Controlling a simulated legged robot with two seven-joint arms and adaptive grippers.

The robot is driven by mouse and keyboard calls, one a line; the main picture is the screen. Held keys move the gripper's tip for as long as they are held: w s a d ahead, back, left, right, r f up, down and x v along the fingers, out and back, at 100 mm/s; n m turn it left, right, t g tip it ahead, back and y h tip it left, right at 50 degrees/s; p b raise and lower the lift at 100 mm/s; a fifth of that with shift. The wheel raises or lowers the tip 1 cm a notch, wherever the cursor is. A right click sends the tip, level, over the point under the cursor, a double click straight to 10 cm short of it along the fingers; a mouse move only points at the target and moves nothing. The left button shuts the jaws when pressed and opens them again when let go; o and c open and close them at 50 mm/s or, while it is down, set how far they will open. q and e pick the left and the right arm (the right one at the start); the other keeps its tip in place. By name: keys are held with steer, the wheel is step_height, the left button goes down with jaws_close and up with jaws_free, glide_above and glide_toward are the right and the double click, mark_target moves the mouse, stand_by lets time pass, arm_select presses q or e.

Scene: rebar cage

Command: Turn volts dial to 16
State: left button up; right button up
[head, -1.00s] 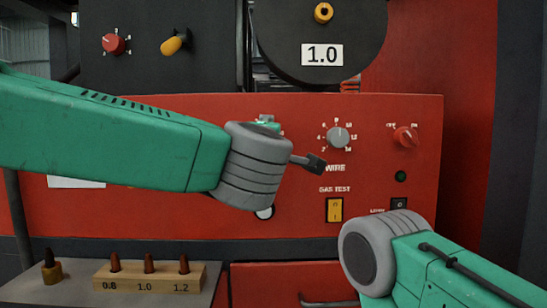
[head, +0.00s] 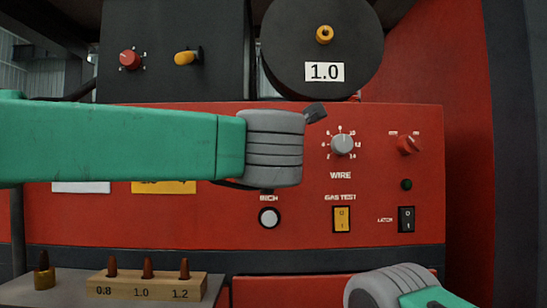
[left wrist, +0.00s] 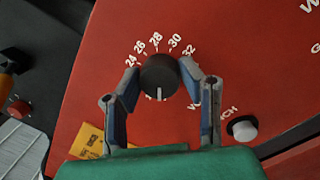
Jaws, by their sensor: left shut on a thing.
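In the left wrist view a dark round dial (left wrist: 159,75) sits on the red panel. Numbers 24 to 32 show around its far side, and its white pointer line points toward my palm. My left gripper (left wrist: 160,78) is shut on this dial, one finger on each side. Scale marks on the near side are mostly hidden, as is the dial's name. In the head view my left arm covers the dial and gripper. My right arm's grey joint shows at the lower right, but its gripper is out of view.
The red panel (head: 320,245) also holds a grey WIRE dial (head: 342,145), a red selector (head: 408,145), a white button (head: 269,218), a yellow gas test switch (head: 341,219) and a black switch (head: 406,219). A wooden block (head: 150,286) with tips stands at the lower left.

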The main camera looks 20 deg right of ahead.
arm_select(q)
steer(key=shift+w+f+n+b, duration=0.1)
steer(key=shift+f+n+b, duration=0.35)
steer(key=shift+n, duration=0.45)
steer(key=o, duration=1.1)
steer(key=shift+o, duration=0.2)
steer(key=shift+w+r, duration=0.1)
steer(key=shift+r, duration=0.05)
steer(key=shift+r, duration=0.15)
steer(key=shift+s, duration=0.2)
